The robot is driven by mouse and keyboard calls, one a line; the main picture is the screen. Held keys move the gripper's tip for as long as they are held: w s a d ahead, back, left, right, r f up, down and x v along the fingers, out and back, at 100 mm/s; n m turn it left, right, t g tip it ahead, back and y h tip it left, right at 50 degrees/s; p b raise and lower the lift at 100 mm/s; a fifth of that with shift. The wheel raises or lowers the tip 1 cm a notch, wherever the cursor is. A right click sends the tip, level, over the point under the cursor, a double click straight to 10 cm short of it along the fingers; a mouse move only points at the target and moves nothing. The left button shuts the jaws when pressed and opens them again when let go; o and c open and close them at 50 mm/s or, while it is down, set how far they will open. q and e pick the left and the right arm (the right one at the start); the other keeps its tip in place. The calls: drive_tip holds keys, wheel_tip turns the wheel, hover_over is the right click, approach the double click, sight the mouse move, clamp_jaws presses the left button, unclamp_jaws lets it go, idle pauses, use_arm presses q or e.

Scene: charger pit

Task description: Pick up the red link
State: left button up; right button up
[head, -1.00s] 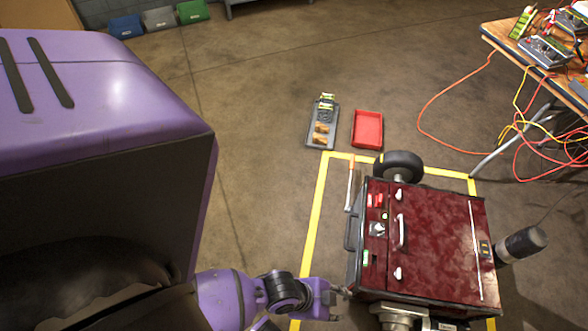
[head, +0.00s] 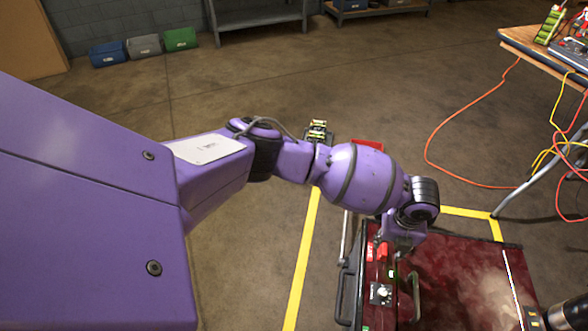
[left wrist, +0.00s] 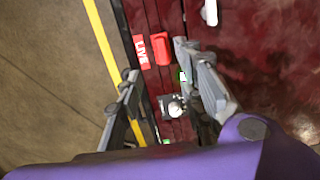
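The red link (left wrist: 161,48) is a small red block on the dark red top of the wheeled unit (left wrist: 265,75), beside a red LIVE label (left wrist: 141,52). In the head view the link (head: 382,250) shows just left of my left gripper. My left gripper (left wrist: 155,62) is open above the unit, its two fingers spread. In the left wrist view the link lies beyond and between the fingertips, apart from them as far as I can tell. In the head view the left fingers are mostly hidden below the wrist.
A small knob plate (left wrist: 173,106) and a white handle (left wrist: 210,12) are near the link. A red tray (head: 368,147) is partly behind my left arm. A table with orange and yellow cables (head: 545,48) stands at right.

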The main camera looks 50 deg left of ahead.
sight(385, 249)
use_arm(q)
drive_tip(key=shift+w+a+f, duration=0.1)
drive_tip(key=shift+w+f, duration=0.15)
drive_tip(key=shift+w, duration=0.1)
wheel_tip(385, 249, down, 2)
drive_tip(key=shift+w+f+b, duration=0.1)
drive_tip(key=shift+w+b, duration=0.05)
drive_tip(key=shift+b, duration=0.5)
drive_tip(key=f, duration=0.1)
drive_tip(key=f+b, duration=0.2)
drive_tip(key=shift+w+a+f, duration=0.1)
drive_tip(key=shift+w+f, duration=0.2)
drive_tip(key=shift+f, duration=0.05)
drive_tip(key=shift+w+f, duration=0.1)
drive_tip(key=shift+f, duration=0.35)
drive_tip(key=shift+r, duration=0.1)
use_arm(e)
drive_tip(key=f, duration=0.1)
drive_tip(key=s+f, duration=0.1)
drive_tip(key=f, duration=0.2)
drive_tip(key=shift+s+f, duration=0.2)
drive_tip(key=shift+s, duration=0.15)
use_arm(q)
drive_tip(key=shift+c, duration=0.3)
clamp_jaws()
use_arm(e)
drive_tip(key=shift+a, duration=0.1)
